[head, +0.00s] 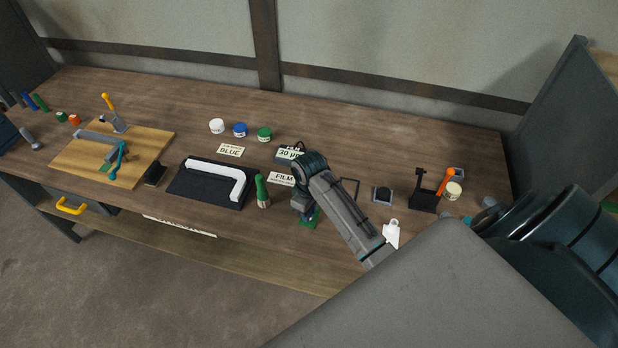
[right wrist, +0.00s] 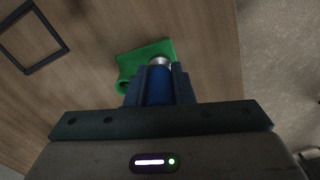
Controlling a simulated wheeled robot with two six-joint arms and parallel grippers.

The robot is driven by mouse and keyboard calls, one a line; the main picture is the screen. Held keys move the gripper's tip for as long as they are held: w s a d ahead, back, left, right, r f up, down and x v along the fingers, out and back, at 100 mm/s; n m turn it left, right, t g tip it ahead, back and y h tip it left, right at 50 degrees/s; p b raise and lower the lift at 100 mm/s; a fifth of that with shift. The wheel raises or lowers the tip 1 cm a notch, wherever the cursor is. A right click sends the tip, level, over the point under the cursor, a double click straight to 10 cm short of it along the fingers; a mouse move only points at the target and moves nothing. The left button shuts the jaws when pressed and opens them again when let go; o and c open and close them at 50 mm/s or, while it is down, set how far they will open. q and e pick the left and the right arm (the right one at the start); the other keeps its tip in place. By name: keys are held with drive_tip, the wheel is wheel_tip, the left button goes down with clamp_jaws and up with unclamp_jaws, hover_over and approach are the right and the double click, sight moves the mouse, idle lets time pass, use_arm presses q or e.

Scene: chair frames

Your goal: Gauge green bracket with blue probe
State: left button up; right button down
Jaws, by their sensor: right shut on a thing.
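The green bracket (head: 313,222) lies on the bench near its front edge, mostly hidden behind my right gripper (head: 304,212) in the head view. In the right wrist view the bracket (right wrist: 146,58) shows a flat face and a curled end at its left. My right gripper (right wrist: 158,80) is shut on the blue probe (right wrist: 158,90). The probe's silver tip (right wrist: 160,63) points at the bracket and overlaps its lower right edge in the picture; I cannot tell whether they touch. The head view hardly shows the probe. My left gripper is not in view.
A white bracket (head: 240,180) lies on a black tray (head: 190,189) to the left, with a green-handled brush (head: 262,190) standing beside it. A 30 µm block (head: 288,155) is behind. A black stand (head: 422,201) and orange tool (head: 445,181) are at right.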

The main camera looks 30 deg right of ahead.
drive_tip(key=shift+f, duration=0.55)
idle(1.9)
drive_tip(key=shift+r, duration=3.55)
